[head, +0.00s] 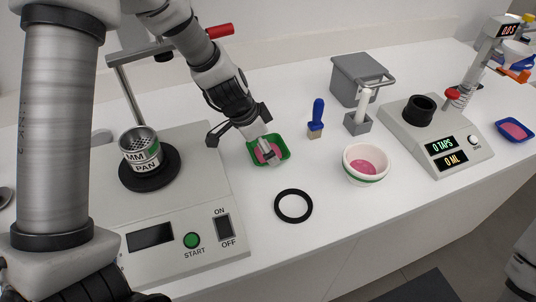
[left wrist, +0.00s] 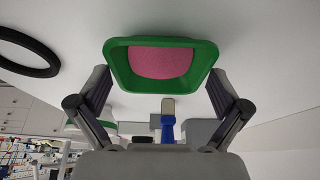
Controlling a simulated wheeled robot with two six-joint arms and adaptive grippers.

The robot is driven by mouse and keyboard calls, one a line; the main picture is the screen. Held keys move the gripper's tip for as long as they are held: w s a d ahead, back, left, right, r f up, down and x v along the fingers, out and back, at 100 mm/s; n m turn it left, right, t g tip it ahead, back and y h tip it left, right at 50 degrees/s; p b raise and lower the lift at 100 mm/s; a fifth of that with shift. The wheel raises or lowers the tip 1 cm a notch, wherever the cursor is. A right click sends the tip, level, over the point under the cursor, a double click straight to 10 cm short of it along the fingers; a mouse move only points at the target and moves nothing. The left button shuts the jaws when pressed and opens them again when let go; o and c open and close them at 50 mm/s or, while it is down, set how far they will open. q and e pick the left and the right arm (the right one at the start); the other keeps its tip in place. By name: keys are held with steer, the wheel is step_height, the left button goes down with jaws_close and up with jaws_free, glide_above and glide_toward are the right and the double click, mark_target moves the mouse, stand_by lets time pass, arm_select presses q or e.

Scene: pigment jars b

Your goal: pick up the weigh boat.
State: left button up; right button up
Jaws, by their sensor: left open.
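A green weigh boat (head: 284,145) holding pink powder sits on the white bench, right of the balance-like machine. It also shows in the left wrist view (left wrist: 118,68), upright between the fingertips. My left gripper (head: 252,143) is open at the boat, with one finger showing over it in the head view. In the left wrist view my left gripper (left wrist: 157,84) has a finger at each side of the boat's near end; I cannot tell whether they touch it. The gripper partly hides the boat in the head view. My right gripper is not in view.
A machine (head: 200,239) with a perforated-top jar (head: 142,152) stands left. A black ring (head: 293,206), a blue-handled brush (head: 317,118), a white bowl (head: 366,165) with pink powder and a tapping device (head: 441,137) stand around. A blue tray (head: 516,131) with pink powder is far right.

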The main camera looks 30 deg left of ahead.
arm_select(q)
steer(key=shift+s+r, duration=0.1)
steer(key=shift+s, duration=0.05)
steer(key=c, duration=0.7)
steer(key=shift+c, duration=0.2)
